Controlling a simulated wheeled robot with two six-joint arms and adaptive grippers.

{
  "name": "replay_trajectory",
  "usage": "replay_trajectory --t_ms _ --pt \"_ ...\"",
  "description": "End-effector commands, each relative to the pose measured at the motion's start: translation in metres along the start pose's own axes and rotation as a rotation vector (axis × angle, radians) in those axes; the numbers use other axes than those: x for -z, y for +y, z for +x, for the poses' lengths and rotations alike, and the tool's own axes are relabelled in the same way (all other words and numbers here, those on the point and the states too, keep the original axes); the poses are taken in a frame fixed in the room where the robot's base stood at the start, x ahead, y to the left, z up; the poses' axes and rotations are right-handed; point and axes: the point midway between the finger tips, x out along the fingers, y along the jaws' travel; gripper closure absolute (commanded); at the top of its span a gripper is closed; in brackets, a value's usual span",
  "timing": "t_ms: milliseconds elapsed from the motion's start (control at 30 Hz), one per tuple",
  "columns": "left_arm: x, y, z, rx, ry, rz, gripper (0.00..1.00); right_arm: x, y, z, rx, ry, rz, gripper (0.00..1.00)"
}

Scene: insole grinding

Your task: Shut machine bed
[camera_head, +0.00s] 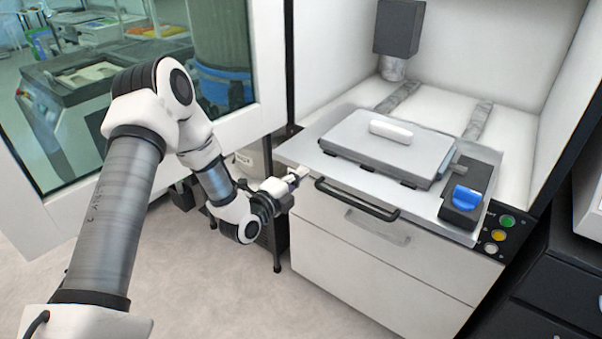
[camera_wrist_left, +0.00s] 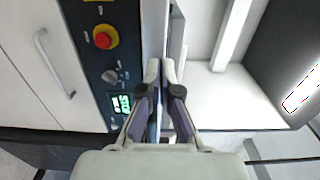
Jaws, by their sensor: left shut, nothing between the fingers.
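The machine bed (camera_head: 300,151) is a flat grey plate that sticks out past the front of the white machine. A black bar handle (camera_head: 357,199) runs along its front edge. On the bed sits a grey clamp block (camera_head: 350,140) with a white piece (camera_head: 391,131) on top. My left gripper (camera_head: 300,173) is shut and empty near the bed's front left corner, left of the handle. In the left wrist view the shut fingertips (camera_wrist_left: 160,70) are beside the bed's edge (camera_wrist_left: 155,25); whether they touch it I cannot tell. My right gripper is out of view.
A blue switch (camera_head: 466,197) sits on the bed's right side. Below it are green, yellow and white buttons (camera_head: 498,235). A red knob (camera_wrist_left: 106,37) shows in the wrist view. The open glass door (camera_head: 262,60) stands left. Two rails (camera_head: 478,118) run behind the bed.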

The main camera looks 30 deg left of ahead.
Motion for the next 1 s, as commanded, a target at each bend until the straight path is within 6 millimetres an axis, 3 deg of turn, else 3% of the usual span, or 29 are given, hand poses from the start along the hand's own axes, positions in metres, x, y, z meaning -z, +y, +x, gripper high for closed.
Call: replay_trajectory --t_ms 633,767,1000 --pt "0.001 0.002 0.015 0.001 0.002 0.002 1.00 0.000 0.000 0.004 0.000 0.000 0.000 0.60" --pt "0.001 0.003 0.031 0.002 0.002 0.003 1.00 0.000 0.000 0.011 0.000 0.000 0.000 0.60" --pt "0.001 0.004 0.078 0.003 0.002 0.004 1.00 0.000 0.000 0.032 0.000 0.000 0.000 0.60"
